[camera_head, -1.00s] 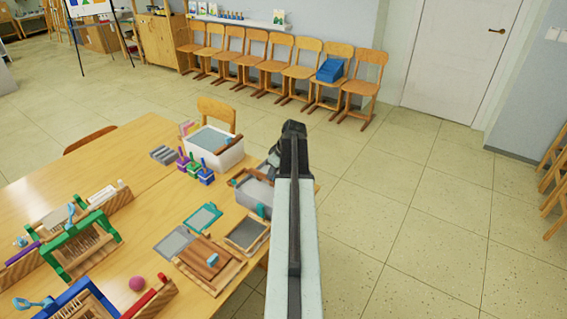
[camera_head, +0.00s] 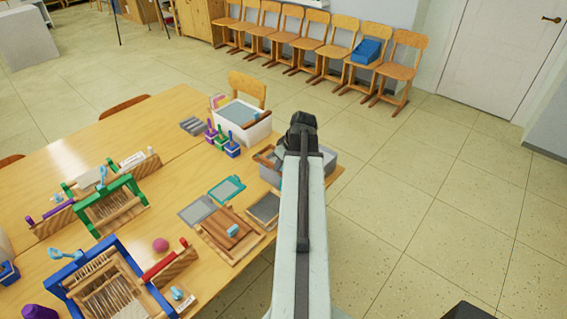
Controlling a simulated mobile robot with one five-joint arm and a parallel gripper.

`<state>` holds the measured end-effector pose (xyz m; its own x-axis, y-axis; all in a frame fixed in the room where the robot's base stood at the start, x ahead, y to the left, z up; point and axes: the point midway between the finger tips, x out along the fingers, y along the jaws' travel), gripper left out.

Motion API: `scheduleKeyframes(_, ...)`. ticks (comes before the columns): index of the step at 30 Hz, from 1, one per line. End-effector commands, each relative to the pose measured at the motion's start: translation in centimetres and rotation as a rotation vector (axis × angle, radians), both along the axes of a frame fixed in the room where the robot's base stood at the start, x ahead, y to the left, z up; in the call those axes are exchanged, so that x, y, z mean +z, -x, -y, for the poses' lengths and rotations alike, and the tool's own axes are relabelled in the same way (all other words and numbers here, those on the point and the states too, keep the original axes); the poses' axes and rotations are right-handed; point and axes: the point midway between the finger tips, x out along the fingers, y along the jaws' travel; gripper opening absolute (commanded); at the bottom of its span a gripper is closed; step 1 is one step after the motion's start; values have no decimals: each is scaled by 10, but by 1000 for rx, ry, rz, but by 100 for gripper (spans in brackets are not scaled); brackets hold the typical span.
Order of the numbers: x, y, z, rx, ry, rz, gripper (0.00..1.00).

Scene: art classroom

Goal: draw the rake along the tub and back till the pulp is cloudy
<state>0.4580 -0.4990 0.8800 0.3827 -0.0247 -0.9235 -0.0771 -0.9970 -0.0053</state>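A grey tub (camera_head: 328,160) stands at the right end of the wooden table, partly hidden behind my arm. Something wooden lies at its left side, too covered to tell if it is the rake. A white tub (camera_head: 259,133) with a grey surface inside stands behind it to the left, with a brown piece on its right rim. My gripper (camera_head: 302,126) is the dark end of my arm, in line with the grey tub. Its fingers cannot be made out, nor whether it touches or holds anything. The pulp's cloudiness cannot be told.
The table (camera_head: 165,122) also holds small blue, green and purple stamp-like blocks (camera_head: 232,146), flat frames (camera_head: 228,188), wooden boards (camera_head: 228,233), and green (camera_head: 112,204) and blue (camera_head: 103,283) looms. Chairs (camera_head: 345,38) line the back wall. The floor at right is clear.

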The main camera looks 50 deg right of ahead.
Motion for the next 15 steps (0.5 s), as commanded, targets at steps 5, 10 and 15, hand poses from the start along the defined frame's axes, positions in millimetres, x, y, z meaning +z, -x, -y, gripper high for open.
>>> scheduleKeyframes(5,-1,1,0,-1,0,0,35)
scheduleKeyframes(10,0,2,2,-3,1,0,35)
scheduleKeyframes(15,12,6,2,-4,2,1,35)
